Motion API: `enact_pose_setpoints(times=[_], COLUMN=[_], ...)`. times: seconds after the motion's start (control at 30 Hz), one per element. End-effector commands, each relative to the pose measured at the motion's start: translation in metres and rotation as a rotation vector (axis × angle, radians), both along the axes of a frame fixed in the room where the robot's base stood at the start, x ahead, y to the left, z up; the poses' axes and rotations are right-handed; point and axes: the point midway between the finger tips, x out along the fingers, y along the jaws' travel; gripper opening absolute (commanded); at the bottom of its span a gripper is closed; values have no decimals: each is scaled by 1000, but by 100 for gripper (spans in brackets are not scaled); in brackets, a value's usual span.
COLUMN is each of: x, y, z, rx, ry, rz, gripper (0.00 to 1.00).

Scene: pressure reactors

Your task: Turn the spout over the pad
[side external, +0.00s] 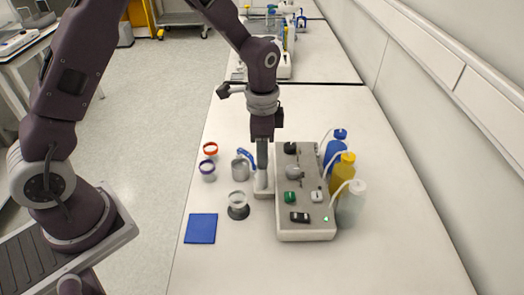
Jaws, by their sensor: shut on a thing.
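A blue spout (246,157) shows as a short curved arm beside the left side of the grey reactor unit. Its outer end points up and left in the picture, close to a grey metal cup (240,171); I cannot tell whether it is above the cup. My gripper (262,166) points straight down and is shut at the spout's inner end, hiding its joint. A white base (263,186) stands below the fingers. A flat blue square pad (200,228) lies at the front left of the table, apart from the spout.
The reactor unit (300,222) has several knobs and switches. Blue, yellow and white bottles (345,172) stand along its right side. A clear cup on a black disc (238,212) and red- and purple-rimmed cups (209,160) stand left. The table front is clear.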

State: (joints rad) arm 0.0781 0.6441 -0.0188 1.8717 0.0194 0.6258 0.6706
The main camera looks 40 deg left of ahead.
Motion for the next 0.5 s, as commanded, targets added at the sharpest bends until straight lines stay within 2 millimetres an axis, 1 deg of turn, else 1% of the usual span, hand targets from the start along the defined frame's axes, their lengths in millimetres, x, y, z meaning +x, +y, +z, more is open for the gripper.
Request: enact_pose_setpoints(times=[0.23, 0.5], x=[1, 1], y=[0, 0], z=[1, 1], rx=[1, 1], ry=[-2, -2], rz=[86, 308], gripper=[0, 0])
